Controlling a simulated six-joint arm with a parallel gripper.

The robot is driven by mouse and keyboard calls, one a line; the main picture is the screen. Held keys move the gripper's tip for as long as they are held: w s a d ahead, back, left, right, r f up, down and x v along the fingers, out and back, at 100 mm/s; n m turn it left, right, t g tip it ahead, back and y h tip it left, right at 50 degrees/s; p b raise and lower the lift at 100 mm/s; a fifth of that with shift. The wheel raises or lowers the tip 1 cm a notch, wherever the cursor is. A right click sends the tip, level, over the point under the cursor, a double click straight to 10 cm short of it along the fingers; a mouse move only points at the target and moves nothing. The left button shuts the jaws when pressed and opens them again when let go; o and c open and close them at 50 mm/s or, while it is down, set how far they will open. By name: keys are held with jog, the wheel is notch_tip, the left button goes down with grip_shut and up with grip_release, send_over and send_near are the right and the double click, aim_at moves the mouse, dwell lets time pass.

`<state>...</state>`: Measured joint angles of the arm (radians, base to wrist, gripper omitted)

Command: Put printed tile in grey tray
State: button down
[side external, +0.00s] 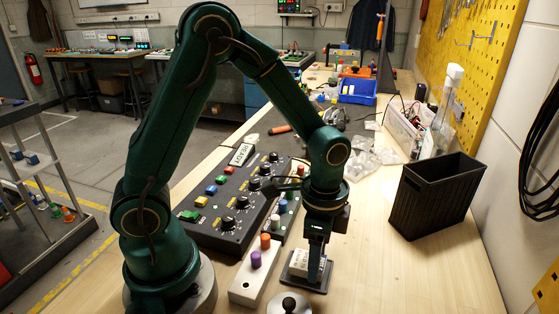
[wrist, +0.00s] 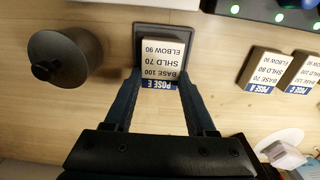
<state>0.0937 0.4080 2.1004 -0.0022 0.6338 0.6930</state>
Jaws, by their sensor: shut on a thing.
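The printed tile (wrist: 163,60), a tan block with black text and a blue "POSE E" strip, is between the fingers of my gripper (wrist: 161,82) in the wrist view. My gripper is shut on it. The dark grey tray (wrist: 194,38) is a shallow square directly under the tile, its rim showing around the block. In the side view my gripper (side external: 318,275) points down at the tray (side external: 317,290), and the tile (side external: 298,262) shows behind a finger. Whether the tile touches the tray floor is unclear.
A white block (side external: 245,281) with orange and purple knobs stands left of the tray. A round black-knobbed piece (side external: 289,303) is close in front. The control panel (side external: 222,236) lies behind. A black bin (side external: 435,195) stands right. More tiles (wrist: 262,72) lie apart.

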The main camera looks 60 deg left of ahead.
jog(key=shift+f, duration=0.25)
jog(key=shift+f, duration=0.15)
jog(key=shift+c, duration=1.1)
grip_release()
notch_tip(320, 180, up, 12)
jog(key=s+a+r+n+t, duration=0.2)
jog(key=s+n+t, duration=0.3)
jog(key=s+n, duration=0.3)
jog(key=shift+a+r+n+t, duration=0.15)
jog(key=shift+r+n+t, duration=0.2)
jog(key=shift+n, duration=0.15)
jog(key=shift+s, duration=0.1)
